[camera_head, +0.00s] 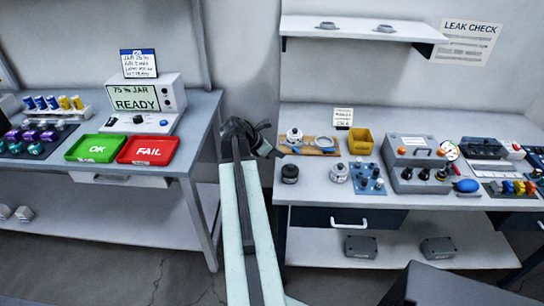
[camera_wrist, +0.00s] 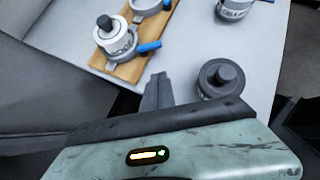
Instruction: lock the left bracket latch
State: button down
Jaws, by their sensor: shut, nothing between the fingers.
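The left bracket (camera_wrist: 120,53) is a grey ring on a wooden board (camera_wrist: 134,67) on the right bench. A white, black-knobbed sensor (camera_wrist: 107,38) sits in it; this sensor also shows in the head view (camera_head: 294,135). The bracket's blue latch lever (camera_wrist: 150,47) sticks out sideways from the ring in the wrist view. I cannot tell whether it is locked. My gripper (camera_head: 267,148) is by the bench's left edge, left of the board. In the wrist view my gripper (camera_wrist: 158,80) is shut and empty, apart from the lever.
A second bracket (camera_wrist: 147,5) with a blue lever shares the board. A dark knobbed can (camera_wrist: 220,78) and a grey can (camera_wrist: 235,8) stand close by. A yellow bin (camera_head: 361,142) and a grey test box (camera_head: 415,160) stand farther right. The left bench holds green and red trays.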

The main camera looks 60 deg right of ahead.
aim_at(296, 151)
jog(key=b+x, duration=0.1)
jog(key=x, duration=0.1)
jog(key=shift+f, duration=0.45)
jog(key=shift+s+d+r+p, duration=0.2)
jog(key=shift+s+d, duration=0.2)
jog(key=shift+d, duration=0.2)
jog(key=shift+s+d+r+p, duration=0.1)
jog(key=shift+s+d+r, duration=0.05)
jog(key=shift+s+d, duration=0.7)
jog(key=shift+d, duration=0.25)
